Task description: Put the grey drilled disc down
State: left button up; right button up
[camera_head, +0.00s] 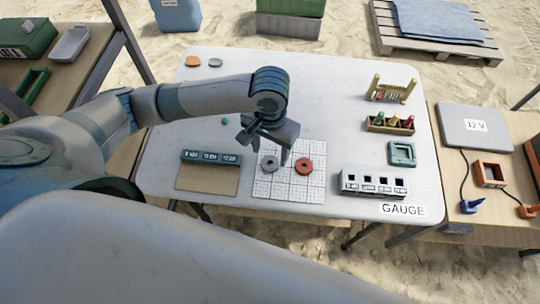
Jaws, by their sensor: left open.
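The grey drilled disc (269,163) lies on the white grid sheet (288,190), left of an orange-red drilled disc (303,166) on the same sheet. The two discs are apart. My left gripper (269,150) is just above the grey disc, pointing down, with its jaws open. Whether a fingertip touches the disc I cannot tell. My right gripper does not show.
A brown board with a labelled dark block (211,157) lies left of the sheet. A white slotted block (374,184), a teal square tray (401,153) and a wooden holder (390,124) stand to the right. The table's middle back is clear.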

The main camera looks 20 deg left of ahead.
pick_arm(q)
notch_tip(320, 180, up, 7)
jog(key=shift+r, duration=0.2)
jog(key=shift+o, duration=0.4)
